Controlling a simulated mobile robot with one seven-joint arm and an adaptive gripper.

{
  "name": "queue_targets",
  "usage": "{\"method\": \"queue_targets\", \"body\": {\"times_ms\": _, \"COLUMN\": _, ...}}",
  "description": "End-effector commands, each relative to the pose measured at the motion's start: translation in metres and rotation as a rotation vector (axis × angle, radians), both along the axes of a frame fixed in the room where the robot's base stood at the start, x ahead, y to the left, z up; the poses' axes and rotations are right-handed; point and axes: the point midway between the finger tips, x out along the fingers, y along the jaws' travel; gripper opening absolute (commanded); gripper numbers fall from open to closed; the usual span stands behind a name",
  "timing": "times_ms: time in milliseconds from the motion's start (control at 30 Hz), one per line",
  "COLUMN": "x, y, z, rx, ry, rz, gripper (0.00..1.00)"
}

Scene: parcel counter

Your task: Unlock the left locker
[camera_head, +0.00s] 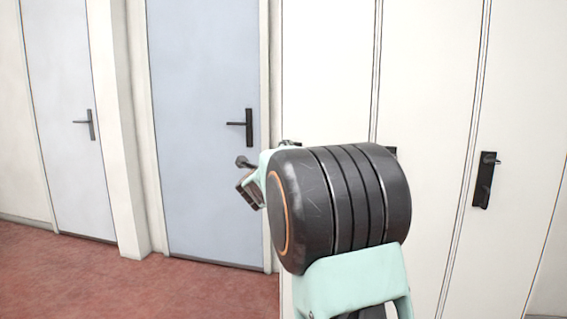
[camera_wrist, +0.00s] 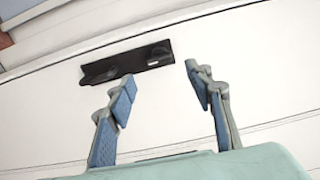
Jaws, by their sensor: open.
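In the wrist view, a black lock plate (camera_wrist: 125,66) with raised dark parts at both ends lies on a white door. My gripper (camera_wrist: 160,78) is open and empty, with blue-padded fingers pointing towards that plate. The plate is beyond the fingertips, mostly towards the left one, and appears apart from them. My gripper (camera_head: 248,180) also shows at the left of my arm in the head view.
A middle locker (camera_head: 428,85) and a right locker (camera_head: 525,100) stand alongside; the right one has a black handle plate (camera_head: 485,180). Two blue-grey doors with lever handles (camera_head: 240,124) are at left. The red floor (camera_head: 120,290) there is clear.

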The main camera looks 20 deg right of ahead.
Motion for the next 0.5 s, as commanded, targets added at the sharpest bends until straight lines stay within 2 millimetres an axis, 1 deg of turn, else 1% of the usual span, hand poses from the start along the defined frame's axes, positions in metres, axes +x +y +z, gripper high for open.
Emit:
{"method": "queue_targets", "body": {"times_ms": 33, "x": -0.008, "y": 0.006, "z": 0.001, "rx": -0.001, "ry": -0.001, "rz": 0.002, "gripper": 0.48}}
{"method": "queue_targets", "body": {"times_ms": 200, "x": -0.028, "y": 0.019, "z": 0.001, "rx": 0.000, "ry": -0.001, "rz": 0.001, "gripper": 0.48}}
{"method": "queue_targets", "body": {"times_ms": 333, "x": -0.037, "y": 0.026, "z": 0.001, "rx": 0.001, "ry": -0.001, "rz": 0.001, "gripper": 0.48}}
{"method": "queue_targets", "body": {"times_ms": 500, "x": -0.041, "y": 0.028, "z": 0.000, "rx": 0.001, "ry": -0.001, "rz": 0.000, "gripper": 0.48}}
